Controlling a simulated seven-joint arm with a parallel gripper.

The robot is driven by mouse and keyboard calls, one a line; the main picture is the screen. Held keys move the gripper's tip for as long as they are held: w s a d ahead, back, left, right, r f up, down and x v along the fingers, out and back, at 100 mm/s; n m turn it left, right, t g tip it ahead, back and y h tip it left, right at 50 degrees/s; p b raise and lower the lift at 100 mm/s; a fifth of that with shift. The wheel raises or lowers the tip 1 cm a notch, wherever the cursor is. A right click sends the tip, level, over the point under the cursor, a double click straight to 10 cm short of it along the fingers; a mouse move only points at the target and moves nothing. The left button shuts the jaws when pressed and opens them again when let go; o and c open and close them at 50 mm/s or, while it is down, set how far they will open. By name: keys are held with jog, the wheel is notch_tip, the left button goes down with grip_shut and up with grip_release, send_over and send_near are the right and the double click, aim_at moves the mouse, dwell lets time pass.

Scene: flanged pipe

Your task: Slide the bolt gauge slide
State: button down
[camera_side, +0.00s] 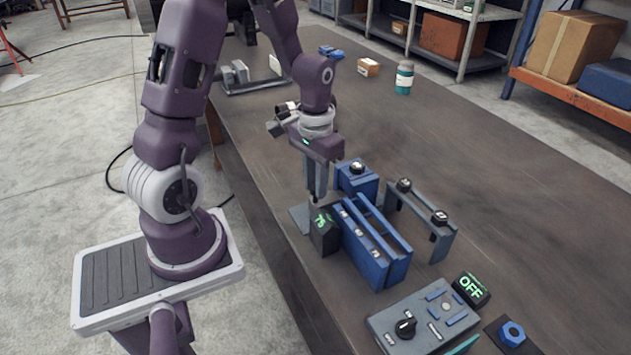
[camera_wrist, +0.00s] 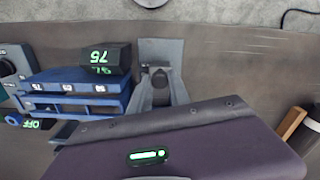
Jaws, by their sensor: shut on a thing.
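The bolt gauge is a blue, rail-like block (camera_side: 372,245) at the table's near side. White marked tabs run along it, and it shows at left in the wrist view (camera_wrist: 75,88). A dark display box (camera_side: 324,231) at its near end reads 75 in green; it shows in the wrist view too (camera_wrist: 103,57). My gripper (camera_side: 316,198) points down beside this end. In the wrist view its fingers (camera_wrist: 161,90) are closed around a small dark knob, apparently the gauge slide's handle (camera_wrist: 160,78). The fingers hide most of the handle.
A grey plate (camera_wrist: 160,48) lies near the fingers. A blue block with a black knob (camera_side: 357,180) and a grey bridge stand (camera_side: 420,218) are close by. A control panel (camera_side: 420,320) and an OFF display (camera_side: 471,289) sit in front.

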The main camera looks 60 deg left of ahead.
dwell(0.6)
jog(key=shift+s, duration=1.25)
jog(key=c, duration=1.2)
grip_release()
notch_tip(320, 180, up, 7)
jog(key=shift+r, duration=0.1)
